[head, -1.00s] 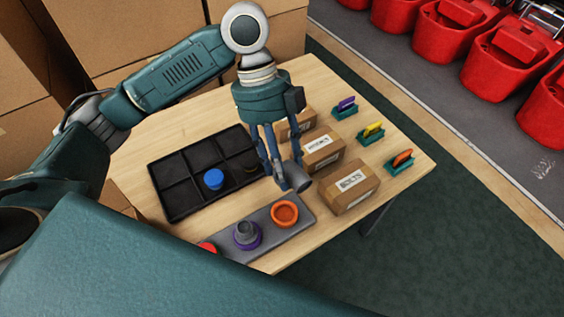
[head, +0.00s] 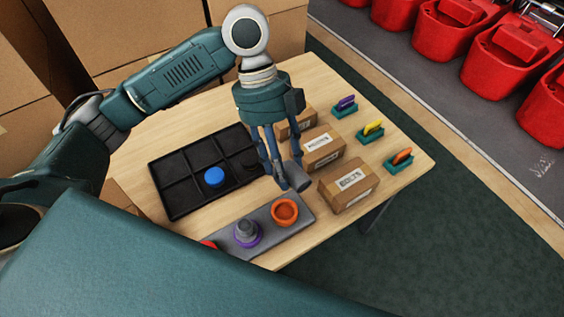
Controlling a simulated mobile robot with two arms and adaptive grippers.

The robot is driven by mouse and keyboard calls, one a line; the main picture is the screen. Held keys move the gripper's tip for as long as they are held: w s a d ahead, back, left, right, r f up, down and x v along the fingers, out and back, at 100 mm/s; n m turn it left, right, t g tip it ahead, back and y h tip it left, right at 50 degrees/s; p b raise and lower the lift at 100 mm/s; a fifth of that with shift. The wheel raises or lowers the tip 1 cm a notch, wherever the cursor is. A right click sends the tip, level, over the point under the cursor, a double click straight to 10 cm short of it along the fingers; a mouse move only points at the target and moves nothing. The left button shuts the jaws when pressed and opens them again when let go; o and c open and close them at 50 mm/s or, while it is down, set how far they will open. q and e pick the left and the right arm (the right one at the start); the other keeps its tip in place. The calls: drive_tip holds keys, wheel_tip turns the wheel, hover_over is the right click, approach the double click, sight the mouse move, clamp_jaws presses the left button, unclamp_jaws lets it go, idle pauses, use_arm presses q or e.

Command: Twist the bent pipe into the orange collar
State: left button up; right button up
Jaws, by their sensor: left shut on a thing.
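The orange collar (head: 285,211) sits at the right end of a grey base plate (head: 266,236) on the table, its opening facing up and empty. My left gripper (head: 283,185) points down just above and behind the orange collar. It is shut on the grey bent pipe (head: 299,179), whose wide mouth shows at the right of the fingers. The pipe is apart from the collar; the rest of it is hidden by the fingers. My right gripper does not show.
On the same plate a purple collar (head: 248,241) holds a grey fitting, with a red part (head: 208,245) beside it. A black divided tray (head: 176,203) holds a blue cap (head: 214,177). Cardboard boxes (head: 348,185) stand close to the right of the gripper.

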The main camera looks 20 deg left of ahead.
use_arm(q)
drive_tip(key=shift+f+p, duration=0.55)
drive_tip(key=shift+p, duration=0.75)
idle(2.4)
drive_tip(key=shift+r+m+p, duration=0.1)
drive_tip(key=shift+m+p, duration=0.2)
drive_tip(key=shift+p, duration=0.05)
drive_tip(key=shift+m, duration=0.4)
drive_tip(key=shift+p, duration=0.3)
drive_tip(key=shift+m+g+p, duration=0.3)
drive_tip(key=shift+m, duration=0.1)
drive_tip(key=shift+w+m+y, duration=0.1)
drive_tip(key=shift+m+y, duration=0.3)
drive_tip(key=shift+a, duration=0.1)
